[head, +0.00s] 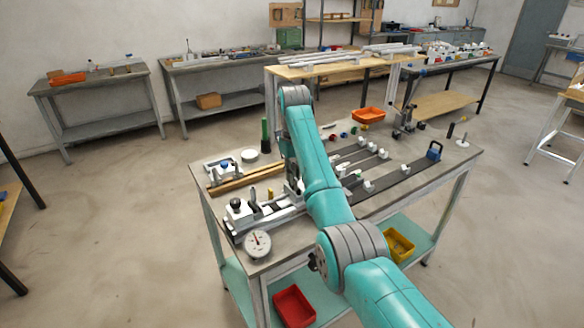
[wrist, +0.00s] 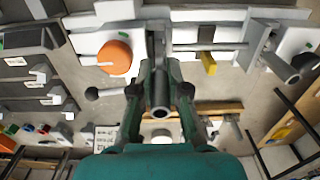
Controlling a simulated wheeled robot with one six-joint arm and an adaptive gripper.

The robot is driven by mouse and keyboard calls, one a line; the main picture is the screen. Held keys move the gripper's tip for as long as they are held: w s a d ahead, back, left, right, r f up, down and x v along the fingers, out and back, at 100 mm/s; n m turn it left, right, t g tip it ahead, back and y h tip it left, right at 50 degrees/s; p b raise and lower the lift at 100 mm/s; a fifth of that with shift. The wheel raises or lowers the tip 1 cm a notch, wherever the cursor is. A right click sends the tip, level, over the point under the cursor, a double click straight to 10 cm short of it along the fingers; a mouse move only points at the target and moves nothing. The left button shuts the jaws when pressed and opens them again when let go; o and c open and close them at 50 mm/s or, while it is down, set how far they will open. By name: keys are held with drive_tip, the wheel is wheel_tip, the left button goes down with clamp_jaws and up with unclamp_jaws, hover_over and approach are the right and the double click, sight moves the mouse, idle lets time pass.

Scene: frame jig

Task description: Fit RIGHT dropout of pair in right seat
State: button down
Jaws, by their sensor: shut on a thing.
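My gripper (wrist: 161,100) is shut on a grey metal part with a round tube-like end, which I take to be the dropout (wrist: 160,88). In the wrist view the part stands between the two green fingers, its far end beside the pale rail of the jig (wrist: 88,43). I cannot tell whether it touches a seat. An orange round knob (wrist: 115,57) is just left of the fingers on the jig. In the head view the jig (head: 262,217) lies at the bench's near left, and my arm hides most of the gripper and the held part.
A dial gauge (head: 257,244) stands at the bench's near corner. A yellow block (wrist: 208,62) and a grey rod (wrist: 215,46) lie right of the gripper. Wooden strips (head: 246,179) lie behind the jig. Dark rails with white blocks (head: 369,186) fill the bench's right side.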

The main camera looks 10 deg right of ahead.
drive_tip(key=shift+f, duration=1.45)
drive_tip(key=shift+f, duration=0.1)
drive_tip(key=c, duration=1.1)
unclamp_jaws()
drive_tip(key=shift+s+f, duration=0.1)
